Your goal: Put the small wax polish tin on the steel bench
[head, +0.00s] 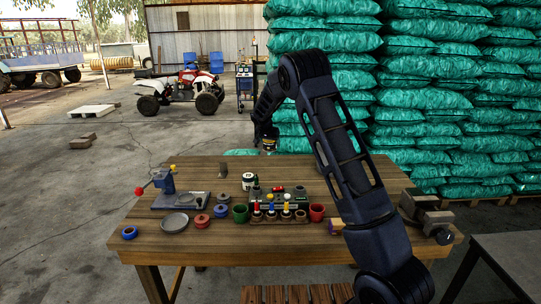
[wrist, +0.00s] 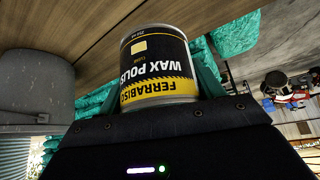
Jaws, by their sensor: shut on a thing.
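The wax polish tin (wrist: 158,65), with a black and yellow label and pale metal rims, is held between the fingers of my gripper (wrist: 160,100) in the wrist view. Its lettering appears upside down there. In the head view my gripper (head: 267,133) hangs above the far edge of the wooden table, with the tin (head: 269,144) small beneath it and clear of the tabletop. A grey-topped table at the lower right, apparently the steel bench (head: 505,262), is partly cut off by the frame. The part of its top in view is bare.
The wooden table (head: 150,243) carries a white tin with a dark label (head: 249,181), a blue hand press (head: 166,185), a grey dish (head: 174,222), several coloured rings and cups, and a vise (head: 425,214) at right. Stacked green sacks (head: 430,100) stand behind.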

